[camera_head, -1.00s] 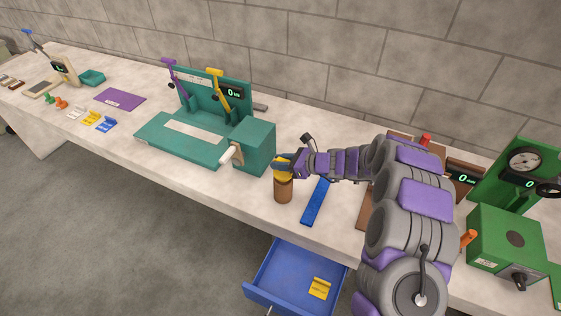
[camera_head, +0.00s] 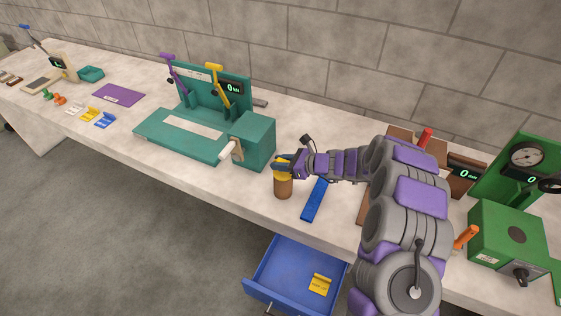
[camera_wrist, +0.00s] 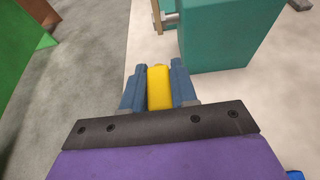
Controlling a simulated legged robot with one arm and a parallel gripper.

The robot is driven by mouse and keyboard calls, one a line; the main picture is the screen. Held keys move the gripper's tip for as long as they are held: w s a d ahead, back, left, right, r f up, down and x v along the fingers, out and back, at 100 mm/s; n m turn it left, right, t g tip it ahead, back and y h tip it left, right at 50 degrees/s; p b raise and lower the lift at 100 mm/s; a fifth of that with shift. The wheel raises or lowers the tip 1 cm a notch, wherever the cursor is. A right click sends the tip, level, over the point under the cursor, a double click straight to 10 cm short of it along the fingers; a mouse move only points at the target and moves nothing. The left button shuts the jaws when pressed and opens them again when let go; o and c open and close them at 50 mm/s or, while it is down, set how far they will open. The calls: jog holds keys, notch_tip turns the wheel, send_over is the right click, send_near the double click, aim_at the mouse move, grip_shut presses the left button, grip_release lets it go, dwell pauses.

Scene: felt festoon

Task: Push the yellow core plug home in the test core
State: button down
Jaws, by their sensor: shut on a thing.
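The test core (camera_head: 284,188) is a brown upright cylinder near the front edge of the bench. The yellow core plug (camera_head: 279,175) is at its top, partly covered by my gripper. My gripper (camera_head: 283,164) reaches in from the right, directly above the core. In the wrist view, the blue-grey fingers of my gripper (camera_wrist: 159,88) are shut on the yellow plug (camera_wrist: 159,86), one on each side. The core is hidden in the wrist view. I cannot tell how deep the plug sits.
A teal block (camera_head: 253,140) with a white knob (camera_head: 228,151) stands just left of the core. A blue strip (camera_head: 314,200) lies to its right. An open blue drawer (camera_head: 268,292) juts out below with a yellow piece (camera_head: 320,284). A green machine (camera_head: 510,235) stands far right.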

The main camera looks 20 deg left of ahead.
jog(key=c, duration=0.8)
grip_release()
jog(key=p+v, duration=0.2)
jog(key=v, duration=1.5)
jog(key=shift+d+r, duration=0.15)
jog(key=shift+d, duration=0.05)
